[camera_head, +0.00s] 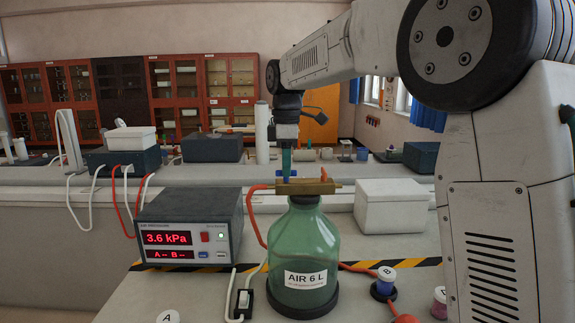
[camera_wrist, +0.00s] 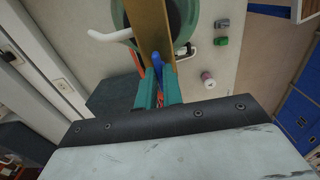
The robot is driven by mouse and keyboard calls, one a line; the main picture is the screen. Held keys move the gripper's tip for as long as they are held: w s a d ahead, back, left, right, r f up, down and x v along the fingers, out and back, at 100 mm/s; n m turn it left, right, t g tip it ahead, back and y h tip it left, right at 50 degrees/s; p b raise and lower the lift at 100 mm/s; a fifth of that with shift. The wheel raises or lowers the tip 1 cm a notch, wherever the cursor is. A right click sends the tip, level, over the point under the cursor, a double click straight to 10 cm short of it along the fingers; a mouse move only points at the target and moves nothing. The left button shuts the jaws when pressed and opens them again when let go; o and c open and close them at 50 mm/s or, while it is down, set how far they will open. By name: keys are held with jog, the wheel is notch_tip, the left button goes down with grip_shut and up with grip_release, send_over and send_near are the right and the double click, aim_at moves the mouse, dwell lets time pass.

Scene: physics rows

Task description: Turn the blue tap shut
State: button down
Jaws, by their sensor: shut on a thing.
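The blue tap (camera_head: 284,180) sits on a brass bar (camera_head: 312,188) on top of a green glass bottle labelled AIR 6 L (camera_head: 303,240). My gripper (camera_head: 287,168) reaches down from above with teal fingers and is shut on the blue tap. In the wrist view the blue tap (camera_wrist: 156,66) shows between the teal fingers of my gripper (camera_wrist: 158,84), beside the brass bar (camera_wrist: 152,28). The fingers hide part of the tap, so its exact angle is hard to tell.
A pressure meter (camera_head: 185,232) left of the bottle reads 3.6 kPa. Red tubes run from the bar and near the bottle. A striped line crosses the bench.

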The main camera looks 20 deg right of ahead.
jog(key=m, duration=0.4)
jog(key=shift+m, duration=0.4)
jog(key=m, duration=0.4)
jog(key=shift+m, duration=0.3)
jog(key=m, duration=0.4)
jog(key=shift+m, duration=2.3)
jog(key=c, duration=1.5)
grip_release()
jog(key=shift+c, duration=0.2)
